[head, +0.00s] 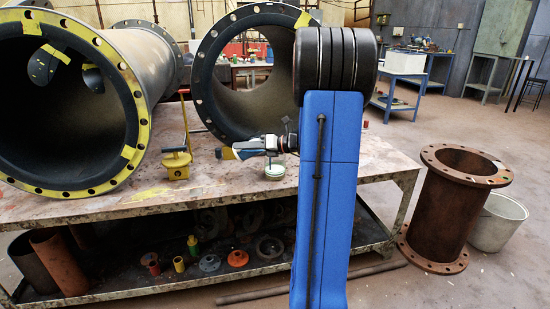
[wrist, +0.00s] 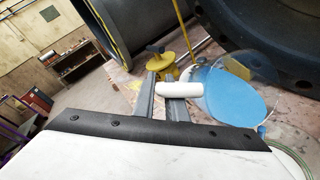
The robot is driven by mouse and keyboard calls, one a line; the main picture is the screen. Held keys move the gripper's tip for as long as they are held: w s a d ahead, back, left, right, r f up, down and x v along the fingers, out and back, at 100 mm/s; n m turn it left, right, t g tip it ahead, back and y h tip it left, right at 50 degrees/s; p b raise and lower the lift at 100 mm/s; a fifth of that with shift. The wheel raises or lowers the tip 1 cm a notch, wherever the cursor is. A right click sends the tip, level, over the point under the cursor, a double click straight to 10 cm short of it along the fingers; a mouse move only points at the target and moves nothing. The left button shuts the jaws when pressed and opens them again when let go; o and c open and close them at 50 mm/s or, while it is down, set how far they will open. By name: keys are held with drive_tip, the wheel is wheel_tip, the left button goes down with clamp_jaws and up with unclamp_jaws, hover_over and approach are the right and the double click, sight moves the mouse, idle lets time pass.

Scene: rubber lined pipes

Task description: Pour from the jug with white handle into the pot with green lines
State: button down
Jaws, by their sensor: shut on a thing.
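My gripper (wrist: 168,84) is shut on the white handle (wrist: 180,90) of a clear jug (wrist: 228,96) with blue liquid inside. The jug is on the right of the fingers in the wrist view and looks tilted, though that view is itself slanted. The pot with green lines (head: 275,171) is small and pale and stands on the table near its front edge. Part of it shows behind and below the jug in the wrist view (wrist: 292,140). In the head view my gripper and the jug are small, close above and left of the pot; details there are unclear.
Large flanged pipes (head: 138,110) fill the back and left of the table (head: 210,190). A rusty pipe (head: 445,205) and a bucket (head: 497,225) stand on the floor at right.

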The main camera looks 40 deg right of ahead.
drive_tip(key=shift+d+r+t, duration=0.1)
drive_tip(key=shift+r+t, duration=0.2)
drive_tip(key=shift+t, duration=0.1)
idle(0.8)
